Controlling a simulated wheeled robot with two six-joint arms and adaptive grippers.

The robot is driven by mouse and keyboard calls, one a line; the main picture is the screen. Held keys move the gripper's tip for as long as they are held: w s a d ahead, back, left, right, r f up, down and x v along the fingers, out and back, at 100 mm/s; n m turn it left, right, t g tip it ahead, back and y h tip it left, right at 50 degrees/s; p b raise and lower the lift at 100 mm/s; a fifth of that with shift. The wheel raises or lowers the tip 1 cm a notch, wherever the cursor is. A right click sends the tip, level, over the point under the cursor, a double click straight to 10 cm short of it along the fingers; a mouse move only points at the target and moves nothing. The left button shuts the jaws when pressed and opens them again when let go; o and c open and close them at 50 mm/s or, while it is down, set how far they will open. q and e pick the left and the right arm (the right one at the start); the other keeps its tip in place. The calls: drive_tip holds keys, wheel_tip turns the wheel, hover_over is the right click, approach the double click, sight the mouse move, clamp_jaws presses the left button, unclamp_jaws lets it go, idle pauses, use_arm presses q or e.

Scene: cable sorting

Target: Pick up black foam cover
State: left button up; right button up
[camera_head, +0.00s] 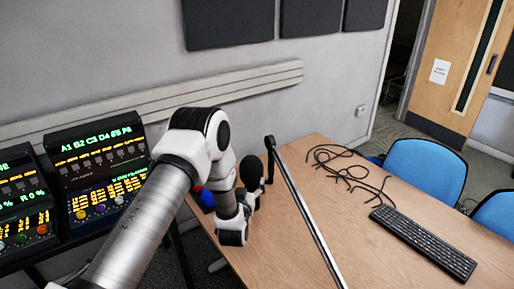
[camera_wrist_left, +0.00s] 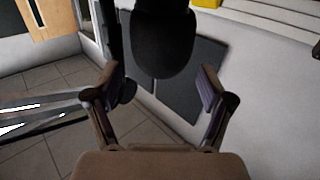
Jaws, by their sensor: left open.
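The black foam cover (camera_head: 252,169) is a dark rounded shape near the table's left edge, just beyond my left gripper (camera_head: 256,192). In the left wrist view the foam cover (camera_wrist_left: 160,42) hangs down from the top middle, its rounded end pointing down. My left gripper (camera_wrist_left: 161,80) is open, with one finger on each side below the cover. The cover appears ahead of the fingertips, and no contact shows. In the head view my wrist hides part of the gripper. My right gripper is not in view.
A long thin boom (camera_head: 305,210) slants across the wooden table (camera_head: 290,255) close to the cover. Black cables (camera_head: 345,165) and a keyboard (camera_head: 422,242) lie to the right. Lit control panels (camera_head: 98,165) stand at left, and blue chairs (camera_head: 428,165) at right.

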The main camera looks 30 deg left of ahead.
sight(250, 170)
use_arm(q)
drive_tip(key=shift+y, duration=0.3)
drive_tip(key=x, duration=0.2)
drive_tip(key=r+b+x, duration=0.1)
drive_tip(key=x, duration=0.5)
drive_tip(key=shift+a+r+b, duration=0.1)
drive_tip(key=shift+r+b, duration=0.05)
drive_tip(key=shift+b, duration=0.25)
drive_tip(key=c, duration=0.5)
